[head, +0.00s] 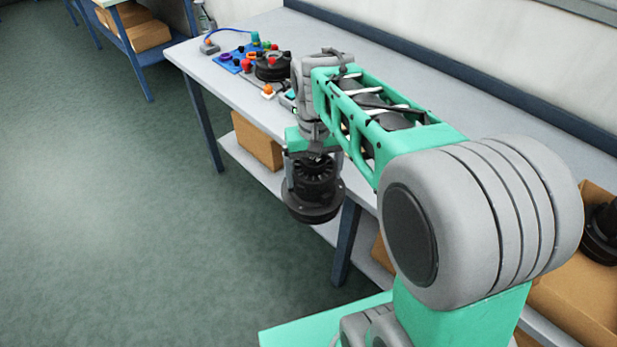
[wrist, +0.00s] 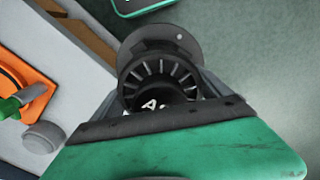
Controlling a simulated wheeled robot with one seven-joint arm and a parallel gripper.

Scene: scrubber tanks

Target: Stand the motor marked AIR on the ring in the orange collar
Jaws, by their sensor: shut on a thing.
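My gripper (head: 314,172) is shut on a black finned motor (head: 313,196). It holds the motor in the air in front of the bench, flange side down. In the wrist view the motor (wrist: 160,72) sits between the fingers, and a white letter like an A shows on it; the rest of the marking is hidden. Small orange parts (head: 267,90) show on the bench in the head view. An orange piece (wrist: 40,88) lies at the left of the wrist view, beside a green part. I cannot tell whether either is the collar, and no ring in one is clear.
The long grey bench (head: 215,68) runs along the wall. At its far end are a blue mat (head: 228,62) with small coloured parts and another black motor (head: 272,67). A cardboard box (head: 575,290) at right holds a black part. The floor at left is clear.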

